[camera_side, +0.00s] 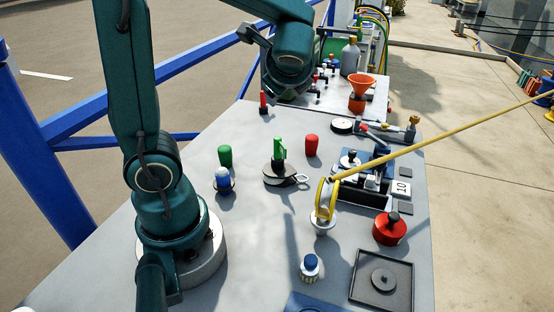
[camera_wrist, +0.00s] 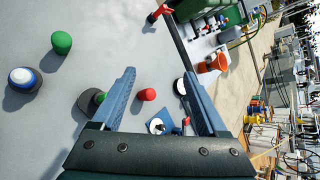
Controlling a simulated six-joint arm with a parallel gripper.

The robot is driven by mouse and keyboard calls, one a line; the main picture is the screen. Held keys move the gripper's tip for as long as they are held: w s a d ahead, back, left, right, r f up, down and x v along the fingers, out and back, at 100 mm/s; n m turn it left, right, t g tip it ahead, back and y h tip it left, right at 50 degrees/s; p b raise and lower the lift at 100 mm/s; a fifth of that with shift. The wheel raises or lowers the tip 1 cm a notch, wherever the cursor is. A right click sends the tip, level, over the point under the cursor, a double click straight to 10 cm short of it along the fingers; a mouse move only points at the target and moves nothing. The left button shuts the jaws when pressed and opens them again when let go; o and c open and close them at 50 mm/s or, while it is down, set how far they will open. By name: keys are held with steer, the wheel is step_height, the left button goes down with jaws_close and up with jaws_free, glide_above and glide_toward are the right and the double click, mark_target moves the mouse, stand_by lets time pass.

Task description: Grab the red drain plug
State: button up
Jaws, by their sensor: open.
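A short red plug (camera_side: 311,145) with a rounded top stands upright on the grey table, right of the green-handled black block. In the wrist view the red plug (camera_wrist: 146,94) shows between my two blue fingers, beyond them and clear of both. My gripper (camera_wrist: 158,75) is open and empty. In the side view it is high over the far left part of the table, up and left of the plug, and partly hidden by my own wrist.
A green plug (camera_side: 225,156), a blue-and-white knob (camera_side: 222,180) and the green-handled block (camera_side: 280,172) stand left of the red plug. A red-tipped upright handle (camera_side: 263,101) stands behind.

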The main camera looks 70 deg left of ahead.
steer(key=w+a+f+m+y, duration=0.1)
steer(key=w+a+m+y, duration=0.1)
steer(key=w+m, duration=0.25)
steer(key=m+t, duration=0.1)
steer(key=m, duration=0.3)
glide_above(312, 143)
steer(key=w+a, duration=0.1)
steer(key=a, duration=0.1)
steer(key=shift+y, duration=0.3)
step_height(312, 143, down, 7)
steer(key=shift+w+d+r, duration=0.15)
steer(key=shift+r, duration=0.05)
steer(key=shift+m, duration=0.45)
steer(key=f, duration=0.5)
steer(key=shift+s, duration=0.2)
steer(key=shift+f, duration=0.75)
step_height(312, 143, down, 3)
steer(key=shift+f, duration=0.1)
steer(key=shift+w+a+f, duration=0.15)
steer(key=shift+w+a, duration=0.1)
steer(key=shift+a, duration=0.45)
steer(key=shift+w+a+f, duration=0.2)
steer(key=shift+w+a, duration=0.1)
steer(key=shift+a, duration=0.25)
